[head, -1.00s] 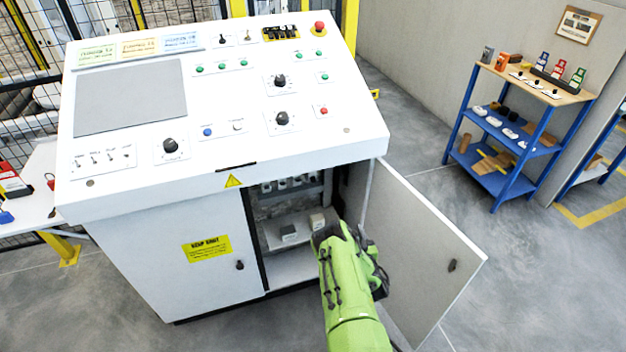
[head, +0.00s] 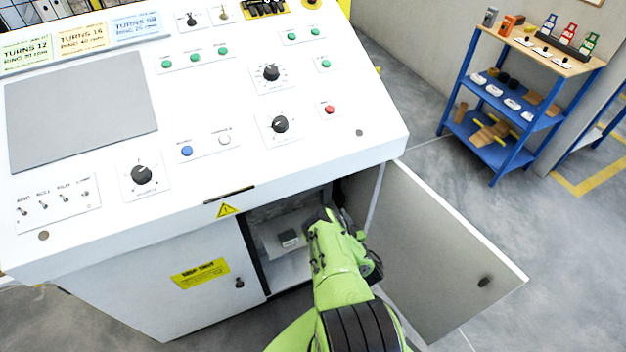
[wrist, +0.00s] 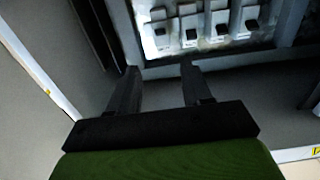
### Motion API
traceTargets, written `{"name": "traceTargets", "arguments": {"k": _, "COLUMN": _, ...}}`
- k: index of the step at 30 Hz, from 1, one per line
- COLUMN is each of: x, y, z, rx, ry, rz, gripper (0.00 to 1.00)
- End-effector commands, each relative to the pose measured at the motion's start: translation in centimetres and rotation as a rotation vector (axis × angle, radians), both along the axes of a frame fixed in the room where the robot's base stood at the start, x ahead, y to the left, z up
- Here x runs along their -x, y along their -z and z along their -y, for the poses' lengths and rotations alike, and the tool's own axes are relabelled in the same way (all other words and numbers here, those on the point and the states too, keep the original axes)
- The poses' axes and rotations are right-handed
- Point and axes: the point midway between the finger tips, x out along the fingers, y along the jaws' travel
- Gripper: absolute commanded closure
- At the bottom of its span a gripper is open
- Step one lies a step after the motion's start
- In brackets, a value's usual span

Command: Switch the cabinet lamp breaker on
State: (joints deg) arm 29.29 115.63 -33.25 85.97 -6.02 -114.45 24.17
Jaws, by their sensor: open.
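In the wrist view, a row of several white breakers (wrist: 205,27) with dark toggles sits on a panel inside the cabinet. No label is readable, so I cannot tell which is the lamp breaker. My gripper (wrist: 160,68) is open and empty, its two dark fingers pointing at the left part of the row, apparently short of the breakers. In the head view my green arm reaches into the open cabinet (head: 205,290); the fingertips and the breakers are hidden there by the arm and the console top.
The cabinet door (head: 440,250) stands open to the right of my arm. The sloped console top (head: 300,150) overhangs the opening. A small grey box (head: 288,238) sits inside the cabinet. A blue shelf rack (head: 500,150) stands far right, with clear floor before it.

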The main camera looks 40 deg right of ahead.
Motion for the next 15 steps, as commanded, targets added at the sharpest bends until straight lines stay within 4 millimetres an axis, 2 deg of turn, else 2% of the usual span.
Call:
{"name": "traceTargets", "arguments": {"k": 4, "x": -1.1, "y": 0.8, "z": 0.3, "rx": 0.002, "ry": -0.004, "rz": -0.001, "gripper": 0.51}}
{"name": "traceTargets", "arguments": {"k": 15, "x": -4.1, "y": 0.9, "z": 1.1, "rx": 0.002, "ry": -0.005, "rz": -0.001, "gripper": 0.51}}
